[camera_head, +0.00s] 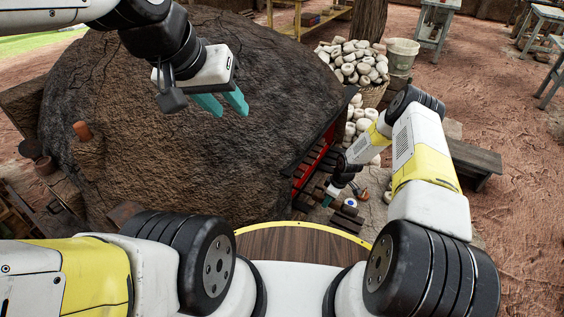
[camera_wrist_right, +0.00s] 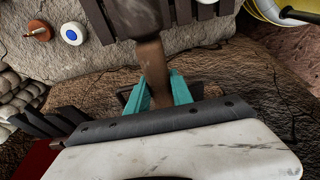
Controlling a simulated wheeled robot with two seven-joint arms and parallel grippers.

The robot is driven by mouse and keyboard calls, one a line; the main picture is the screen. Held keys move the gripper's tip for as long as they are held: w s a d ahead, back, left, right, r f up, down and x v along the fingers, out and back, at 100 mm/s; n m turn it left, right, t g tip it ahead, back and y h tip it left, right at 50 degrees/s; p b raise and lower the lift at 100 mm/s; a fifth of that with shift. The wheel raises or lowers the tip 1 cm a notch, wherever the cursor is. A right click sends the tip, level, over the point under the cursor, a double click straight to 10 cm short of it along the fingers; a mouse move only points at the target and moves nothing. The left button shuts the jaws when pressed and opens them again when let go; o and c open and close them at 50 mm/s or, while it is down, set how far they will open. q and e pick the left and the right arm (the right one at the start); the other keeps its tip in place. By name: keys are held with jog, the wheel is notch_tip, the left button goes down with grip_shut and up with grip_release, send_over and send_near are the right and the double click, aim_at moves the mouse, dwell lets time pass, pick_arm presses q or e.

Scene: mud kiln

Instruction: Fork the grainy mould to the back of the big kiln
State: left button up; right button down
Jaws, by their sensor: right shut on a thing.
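The big kiln (camera_head: 140,130) is a rough brown dome filling the left and middle of the head view. A red-edged opening (camera_head: 312,165) with dark bars shows on its right side. My left gripper (camera_head: 222,104) hangs in front of the dome with its teal fingers apart and empty. My right gripper (camera_head: 332,191) is low by the opening. In the right wrist view its teal fingers (camera_wrist_right: 161,92) are shut on a brown wooden handle (camera_wrist_right: 152,65). The handle joins a wider dark brown piece at the top. I cannot make out the grainy mould or the fork's tines.
A white disc with a blue centre (camera_wrist_right: 72,33) and a brown knobbed piece (camera_wrist_right: 38,31) lie on the stone slab. A heap of pale rounded pieces (camera_head: 352,62) and a bucket (camera_head: 402,56) stand behind. A low dark bench (camera_head: 474,158) stands right.

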jog(key=shift+f, duration=0.3)
dwell(1.0)
